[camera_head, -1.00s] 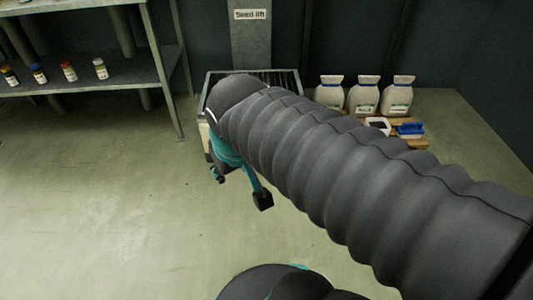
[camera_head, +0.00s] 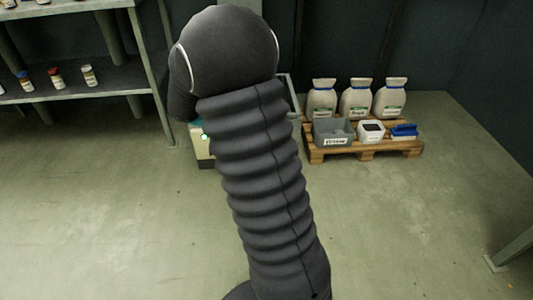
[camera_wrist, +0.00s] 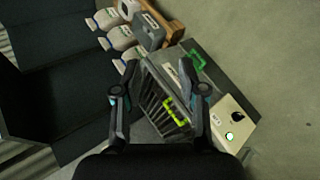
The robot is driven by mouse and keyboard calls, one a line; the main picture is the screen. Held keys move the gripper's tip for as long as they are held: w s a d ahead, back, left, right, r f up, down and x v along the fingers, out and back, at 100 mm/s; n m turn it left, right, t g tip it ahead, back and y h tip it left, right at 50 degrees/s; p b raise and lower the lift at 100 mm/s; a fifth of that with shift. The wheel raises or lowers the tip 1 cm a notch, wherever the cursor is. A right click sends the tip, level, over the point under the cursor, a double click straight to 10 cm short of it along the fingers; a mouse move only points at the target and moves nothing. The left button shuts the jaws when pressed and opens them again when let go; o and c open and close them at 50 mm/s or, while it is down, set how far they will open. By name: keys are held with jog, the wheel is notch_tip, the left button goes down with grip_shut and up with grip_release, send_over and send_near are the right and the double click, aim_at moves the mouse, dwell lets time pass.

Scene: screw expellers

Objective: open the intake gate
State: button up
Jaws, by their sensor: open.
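In the wrist view, my gripper (camera_wrist: 160,92) is open and empty, its fingers spread above a grey metal intake bin with a barred grate (camera_wrist: 152,100). A yellow-green handle (camera_wrist: 176,111) shows between the fingers, nearer the right one. A darker green handle (camera_wrist: 197,62) sits on the bin's grey top beyond the right finger. I cannot tell which handle belongs to the intake gate. A cream control box (camera_wrist: 232,122) with a dark knob and a lit green button is right of the right finger. In the head view my arm hides my gripper and most of the bin; the cream box (camera_head: 203,147) shows partly.
A wooden pallet (camera_head: 365,147) to the right holds several white sacks (camera_head: 357,98), a grey bin (camera_head: 333,132), a white container (camera_head: 371,131) and a blue item (camera_head: 404,131). A shelf (camera_head: 75,92) with small bottles stands at left. The front floor is clear.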

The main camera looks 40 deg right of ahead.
jog(key=w+d+f+n+t+h+b, duration=0.1)
jog(key=w+d+f+n+t+h, duration=0.3)
jog(key=f, duration=0.8)
jog(key=w+d+f+m+g+b, duration=0.15)
jog(key=w+f, duration=0.35)
jog(key=f, duration=0.7)
jog(key=w+d+f+n+t+h+b, duration=0.1)
jog(key=w+d+f+n+t+h, duration=0.25)
jog(key=f, duration=0.85)
jog(key=shift+m+g+y, duration=0.5)
jog(key=shift+g+y, duration=0.2)
jog(key=shift+y, duration=0.05)
jog(key=x, duration=0.9)
jog(key=w+b+x, duration=0.1)
jog(key=x, duration=0.4)
jog(key=shift+w+r, duration=0.1)
jog(key=shift+w, duration=0.05)
jog(key=shift+a, duration=0.1)
grip_shut()
